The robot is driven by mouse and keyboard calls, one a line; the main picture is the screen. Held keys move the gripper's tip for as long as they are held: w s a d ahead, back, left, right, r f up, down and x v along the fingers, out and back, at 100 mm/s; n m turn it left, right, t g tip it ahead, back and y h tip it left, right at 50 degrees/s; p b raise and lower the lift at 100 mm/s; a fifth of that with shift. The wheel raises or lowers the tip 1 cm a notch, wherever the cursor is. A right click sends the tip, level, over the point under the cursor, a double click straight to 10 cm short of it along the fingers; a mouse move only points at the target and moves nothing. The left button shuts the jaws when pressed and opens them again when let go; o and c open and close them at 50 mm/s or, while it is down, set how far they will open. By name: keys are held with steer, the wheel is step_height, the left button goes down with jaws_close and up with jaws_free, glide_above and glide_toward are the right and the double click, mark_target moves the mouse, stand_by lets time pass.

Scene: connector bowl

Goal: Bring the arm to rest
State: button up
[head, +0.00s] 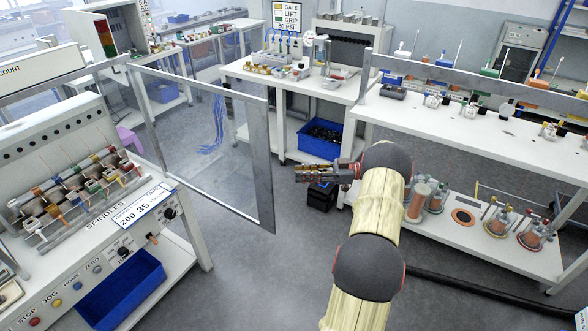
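My gripper (299,173) is near the middle of the head view, at the end of my pale, dark-jointed arm, which rises from the bottom edge. It points left and hangs over the open floor, in front of the middle workbench (256,74). The fingers are small in the picture, and I cannot tell whether they are open or shut. I see no object held between them.
A framed clear panel (212,135) stands left of my gripper. A spindle machine (95,225) with a blue bin (122,290) fills the left. A two-level bench (470,130) stands close on the right. Grey floor (260,270) is clear between them.

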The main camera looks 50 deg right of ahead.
stand_by(0.3)
steer(key=w+d+f+m+t+h, duration=0.1)
steer(key=w+d+f+m+h, duration=0.35)
steer(key=d+f+h, duration=0.6)
steer(key=s+d+r+m+g+h, duration=0.2)
steer(key=s+d+m+g+h, duration=0.3)
steer(key=d+h, duration=0.35)
steer(key=s+a+r+g+y, duration=0.1)
steer(key=s+a+r, duration=0.4)
steer(key=a, duration=1.7)
steer(key=s+a+r+n+g+y+b, duration=0.1)
steer(key=s+a+r+y, duration=0.3)
steer(key=a, duration=1.9)
steer(key=s+a+r+g+y, duration=0.2)
steer(key=s+a+r, duration=0.5)
steer(key=a, duration=1.6)
step_height(320, 180, up, 5)
steer(key=shift+s+r+b, duration=0.1)
steer(key=shift+s+b, duration=0.05)
steer(key=shift+b, duration=0.15)
